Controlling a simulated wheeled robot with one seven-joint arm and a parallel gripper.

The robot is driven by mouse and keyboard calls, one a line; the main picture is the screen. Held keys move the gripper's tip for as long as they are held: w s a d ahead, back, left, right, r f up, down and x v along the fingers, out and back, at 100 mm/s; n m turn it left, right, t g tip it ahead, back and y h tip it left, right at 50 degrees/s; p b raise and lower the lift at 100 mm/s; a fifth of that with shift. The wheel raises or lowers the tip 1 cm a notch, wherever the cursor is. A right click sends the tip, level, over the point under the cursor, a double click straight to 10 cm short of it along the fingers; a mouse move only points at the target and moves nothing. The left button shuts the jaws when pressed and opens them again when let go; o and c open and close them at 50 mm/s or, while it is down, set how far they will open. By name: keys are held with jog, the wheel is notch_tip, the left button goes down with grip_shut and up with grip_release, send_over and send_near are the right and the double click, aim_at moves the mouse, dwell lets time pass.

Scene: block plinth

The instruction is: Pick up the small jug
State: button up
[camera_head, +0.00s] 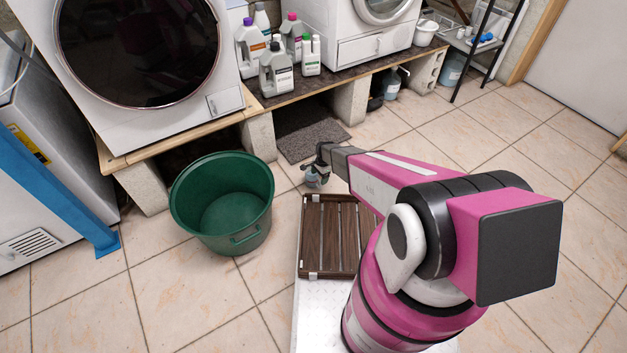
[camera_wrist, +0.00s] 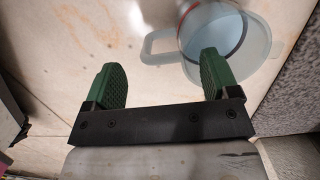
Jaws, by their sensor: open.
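The small jug (camera_wrist: 215,42) is clear and bluish, with its round opening seen from above in the wrist view. Its handle sticks out to the left, across the space ahead of my green fingers. My gripper (camera_wrist: 160,60) is open, with nothing held. The right finger overlaps the near edge of the jug's body in the picture; I cannot tell whether they touch. In the head view the jug (camera_head: 312,180) is small, on the floor just under my gripper (camera_head: 318,166), which partly hides it.
A green tub (camera_head: 222,203) stands left of the jug. A slatted wooden board (camera_head: 334,236) lies close in front. A grey mat (camera_head: 312,140) lies behind, near the plinth's block legs (camera_head: 351,100). Bottles (camera_head: 276,70) stand on the plinth top between the machines. Tiled floor is free to the right.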

aim_at(319, 180)
jog(key=f, duration=0.4)
jog(key=shift+a+f, duration=0.15)
jog(key=shift+a, duration=0.05)
jog(key=c, duration=1.2)
jog(key=shift+r, duration=0.25)
